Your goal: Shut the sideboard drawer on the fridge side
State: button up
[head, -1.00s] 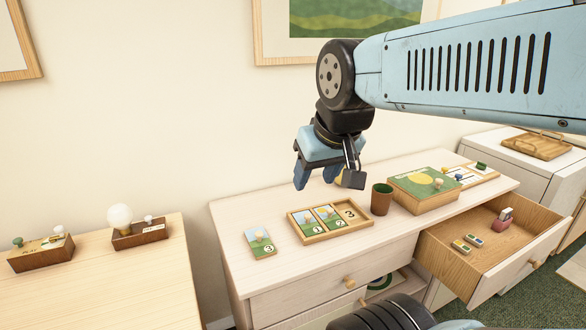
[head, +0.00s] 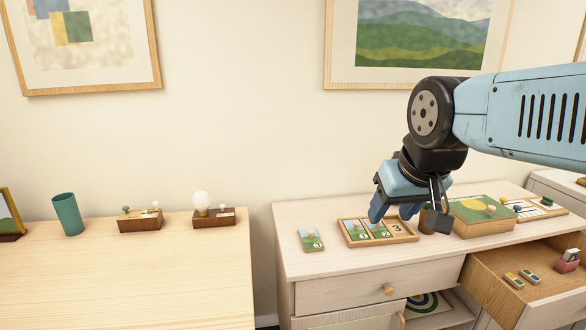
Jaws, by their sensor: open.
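The pale wood sideboard (head: 330,266) stands at the right in the head view. Its right drawer (head: 490,290) is pulled well out, on the side of a white appliance (head: 555,190), perhaps the fridge. The drawer holds two small coloured blocks (head: 521,279) and a pink holder (head: 567,262); its front is cut off by the picture edge. The left drawer (head: 345,288), with a round wooden knob (head: 388,289), is shut. My gripper (head: 407,214) is open and empty, pointing down over the sideboard top, left of the open drawer.
On the sideboard lie a picture tile (head: 311,239), a numbered wooden tray (head: 351,241) and a green-topped box (head: 480,227). Below, a cabinet door (head: 350,322) stands beside an open shelf. A separate table (head: 120,275) at left bears a teal cup (head: 68,214) and small wooden stands.

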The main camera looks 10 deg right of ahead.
aim_at(559, 299)
jog(key=u, duration=0.9)
jog(key=i, duration=0.1)
jog(key=z, duration=2.95)
jog(key=k, duration=0.85)
jog(key=z, duration=0.2)
jog(key=i, duration=0.85)
jog(key=u, duration=0.15)
